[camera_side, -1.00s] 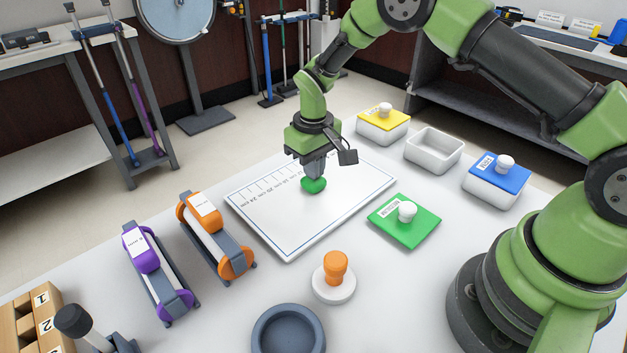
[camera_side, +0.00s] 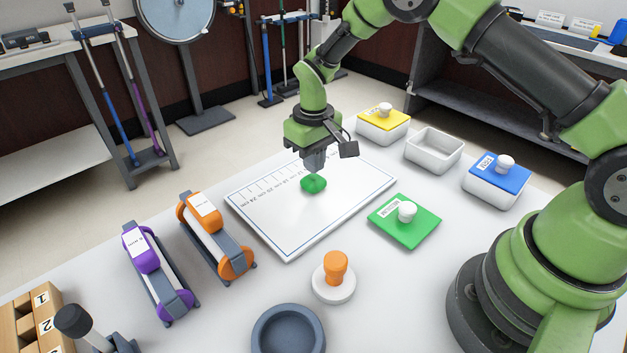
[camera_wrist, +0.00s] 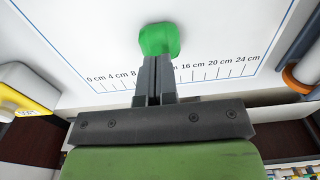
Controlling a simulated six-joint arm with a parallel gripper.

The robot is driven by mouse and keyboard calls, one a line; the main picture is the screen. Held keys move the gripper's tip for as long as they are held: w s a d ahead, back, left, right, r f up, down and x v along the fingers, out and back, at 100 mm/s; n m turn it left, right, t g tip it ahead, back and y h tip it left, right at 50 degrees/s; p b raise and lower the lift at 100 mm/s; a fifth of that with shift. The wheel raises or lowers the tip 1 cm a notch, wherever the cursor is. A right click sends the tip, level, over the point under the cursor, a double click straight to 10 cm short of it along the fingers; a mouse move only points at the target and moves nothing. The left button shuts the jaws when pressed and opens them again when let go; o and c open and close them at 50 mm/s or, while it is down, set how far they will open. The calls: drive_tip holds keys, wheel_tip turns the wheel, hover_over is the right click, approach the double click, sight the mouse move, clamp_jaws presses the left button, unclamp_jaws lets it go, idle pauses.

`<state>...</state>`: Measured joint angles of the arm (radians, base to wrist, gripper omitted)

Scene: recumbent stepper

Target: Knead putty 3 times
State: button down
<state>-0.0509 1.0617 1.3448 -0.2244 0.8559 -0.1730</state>
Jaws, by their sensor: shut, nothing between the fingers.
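A green lump of putty (camera_side: 313,184) lies on the white mat (camera_side: 290,238) with a centimetre scale along its far edge. The putty looks low and rounded. My gripper (camera_side: 314,168) points down just above the putty, its fingers shut with nothing between them. In the wrist view the shut fingers (camera_wrist: 154,62) end at the edge of the putty (camera_wrist: 160,40); whether they touch it is hard to tell.
An open white tub (camera_side: 433,151) stands at the back right, beside tubs with yellow (camera_side: 383,115) and blue (camera_side: 496,167) lids. A green lid (camera_side: 404,222) lies right of the mat. An orange-handled stamp (camera_side: 334,275), grey dish (camera_side: 288,330) and orange roller (camera_side: 216,236) stand nearer.

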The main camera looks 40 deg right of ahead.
idle(0.6)
drive_tip(key=shift+f, duration=0.55)
drive_tip(key=shift+f, duration=0.15)
drive_tip(key=shift+f, duration=0.1)
idle(0.8)
drive_tip(key=shift+r, duration=0.8)
drive_tip(key=shift+r, duration=3)
